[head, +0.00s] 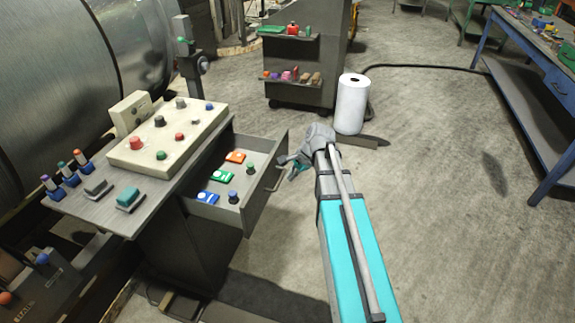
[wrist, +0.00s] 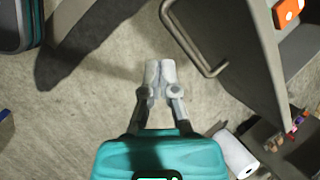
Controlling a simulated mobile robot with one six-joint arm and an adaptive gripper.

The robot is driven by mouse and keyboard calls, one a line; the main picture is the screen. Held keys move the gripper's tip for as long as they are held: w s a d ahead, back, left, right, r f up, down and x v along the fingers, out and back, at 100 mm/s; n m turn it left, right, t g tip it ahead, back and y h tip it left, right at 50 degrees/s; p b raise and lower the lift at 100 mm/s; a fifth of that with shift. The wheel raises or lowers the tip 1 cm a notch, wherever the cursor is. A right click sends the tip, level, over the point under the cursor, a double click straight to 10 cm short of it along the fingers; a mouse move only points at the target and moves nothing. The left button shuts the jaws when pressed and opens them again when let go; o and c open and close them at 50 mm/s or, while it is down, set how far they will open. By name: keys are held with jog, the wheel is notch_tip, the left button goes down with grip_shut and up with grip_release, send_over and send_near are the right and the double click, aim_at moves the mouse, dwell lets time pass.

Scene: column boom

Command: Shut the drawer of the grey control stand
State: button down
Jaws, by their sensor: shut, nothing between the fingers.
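The grey control stand (head: 170,225) is at the left in the head view. Its drawer (head: 262,192) is pulled out to the right, with blue, green and orange items and dark knobs inside. In the wrist view, the drawer front (wrist: 235,50) fills the upper right, with its bar handle (wrist: 190,45) facing my gripper. My gripper (wrist: 160,66) is shut and empty, its fingertips together left of the handle, apart from it in that view. In the head view my gripper (head: 284,159) is beside the outer side of the drawer front; whether it touches is unclear.
A sloped panel (head: 165,135) with buttons tops the stand. A white roll (head: 352,104) stands on the floor behind my arm. A shelf cart (head: 305,75) is beyond the drawer, and a blue workbench (head: 545,80) is at the right. The floor between is mostly clear.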

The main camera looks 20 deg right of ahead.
jog(key=w+d+m+t+y+b, duration=0.2)
jog(key=w+d+m+t, duration=0.1)
jog(key=w+d+m, duration=0.5)
jog(key=d+m, duration=0.3)
jog(key=shift+w+d+r+b, duration=0.15)
jog(key=shift+d+b, duration=0.2)
jog(key=shift+b, duration=0.05)
jog(key=w+a+f+b, duration=0.6)
jog(key=a+f+b, duration=0.1)
jog(key=a, duration=0.2)
jog(key=shift+w, duration=0.25)
dwell(0.5)
